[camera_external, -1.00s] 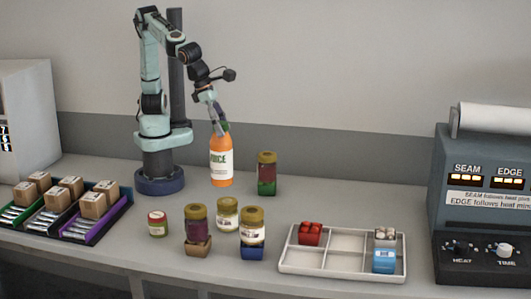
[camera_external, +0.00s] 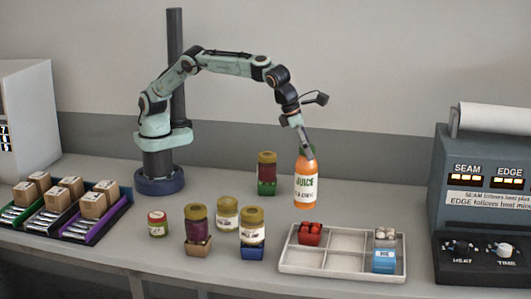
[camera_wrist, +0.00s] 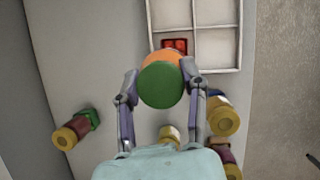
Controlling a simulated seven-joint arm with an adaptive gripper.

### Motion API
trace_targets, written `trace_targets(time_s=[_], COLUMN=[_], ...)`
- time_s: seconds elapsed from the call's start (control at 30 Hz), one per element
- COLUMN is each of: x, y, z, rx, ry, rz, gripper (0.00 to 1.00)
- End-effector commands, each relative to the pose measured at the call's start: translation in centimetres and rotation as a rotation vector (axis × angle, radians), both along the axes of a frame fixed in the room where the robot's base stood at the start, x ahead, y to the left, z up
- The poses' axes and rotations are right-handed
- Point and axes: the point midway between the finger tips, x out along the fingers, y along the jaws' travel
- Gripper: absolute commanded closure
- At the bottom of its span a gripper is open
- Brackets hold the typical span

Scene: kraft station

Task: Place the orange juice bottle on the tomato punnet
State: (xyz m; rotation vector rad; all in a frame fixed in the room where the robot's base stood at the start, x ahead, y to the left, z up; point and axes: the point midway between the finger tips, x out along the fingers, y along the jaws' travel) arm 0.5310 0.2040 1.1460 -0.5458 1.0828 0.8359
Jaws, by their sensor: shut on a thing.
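The orange juice bottle (camera_external: 306,187) is upright, orange with a white label and green cap. My gripper (camera_external: 308,152) is shut on it near the cap; in the wrist view the fingers flank the green cap (camera_wrist: 161,85). The tomato punnet (camera_external: 310,233) is a small red block in the back left compartment of the white tray (camera_external: 322,272). In the external view the bottle's base is just above and behind the punnet, apart from it. In the wrist view the punnet (camera_wrist: 174,44) shows past the bottle, which partly hides it.
Several jars (camera_external: 251,228) stand left of the tray, some on small blocks. A blue carton (camera_external: 384,260) and a pale punnet (camera_external: 385,236) occupy right compartments. The sealer (camera_external: 485,215) is far right.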

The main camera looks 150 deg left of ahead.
Motion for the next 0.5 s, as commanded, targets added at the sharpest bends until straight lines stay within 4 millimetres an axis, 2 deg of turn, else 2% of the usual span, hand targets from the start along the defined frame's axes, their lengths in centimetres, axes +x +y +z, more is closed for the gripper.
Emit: trace_targets(time_s=[0.1,0.3,0.5], x=[1.2,2.0,1.9], y=[0.5,0.8,0.7], z=[-1.4,-2.5,-5.2], rx=[0.002,0.0,0.0], ry=[-0.003,-0.003,-0.001], rz=[0.0,0.002,0.0], gripper=[0.99,0.99,0.99])
